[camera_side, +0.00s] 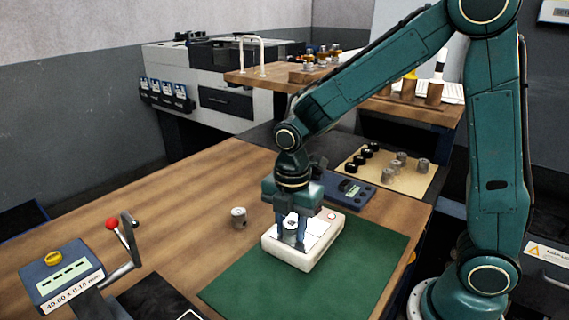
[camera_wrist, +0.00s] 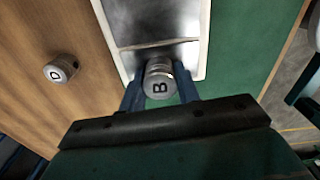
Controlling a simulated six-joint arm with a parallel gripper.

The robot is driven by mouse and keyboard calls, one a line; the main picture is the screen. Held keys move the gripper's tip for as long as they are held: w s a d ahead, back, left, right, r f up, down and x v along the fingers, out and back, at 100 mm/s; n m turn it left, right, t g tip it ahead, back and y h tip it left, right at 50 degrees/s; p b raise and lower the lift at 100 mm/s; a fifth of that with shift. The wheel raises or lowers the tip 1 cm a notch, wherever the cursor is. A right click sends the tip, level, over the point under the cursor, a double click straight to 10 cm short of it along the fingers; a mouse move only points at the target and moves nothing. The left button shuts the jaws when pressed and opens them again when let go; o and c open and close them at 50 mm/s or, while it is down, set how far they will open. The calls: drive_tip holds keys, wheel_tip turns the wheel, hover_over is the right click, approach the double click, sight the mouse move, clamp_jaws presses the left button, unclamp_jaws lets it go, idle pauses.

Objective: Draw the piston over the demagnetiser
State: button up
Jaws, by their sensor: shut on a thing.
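My gripper (camera_side: 292,230) points down over the demagnetiser (camera_side: 283,252), a cream-white box with a metal top plate, lying at the back edge of the green mat. It is shut on a grey metal piston (camera_side: 290,237). In the wrist view the piston (camera_wrist: 158,83) shows the letter B on its end, between the two blue fingers (camera_wrist: 160,95). The demagnetiser's plate (camera_wrist: 165,35) lies beneath and beyond it. I cannot tell whether the piston touches the plate.
A second piston (camera_side: 239,217), marked D in the wrist view (camera_wrist: 60,69), stands on the wood left of the demagnetiser. A blue device (camera_side: 347,190) lies behind, and a tan board (camera_side: 385,177) carries black and grey parts. The green mat (camera_side: 340,280) is clear in front.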

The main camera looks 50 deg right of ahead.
drive_tip(key=shift+d, duration=0.4)
drive_tip(key=shift+d, duration=0.25)
drive_tip(key=shift+d, duration=0.3)
drive_tip(key=shift+d, duration=0.35)
drive_tip(key=shift+d, duration=0.3)
drive_tip(key=shift+d, duration=0.35)
drive_tip(key=shift+d, duration=0.3)
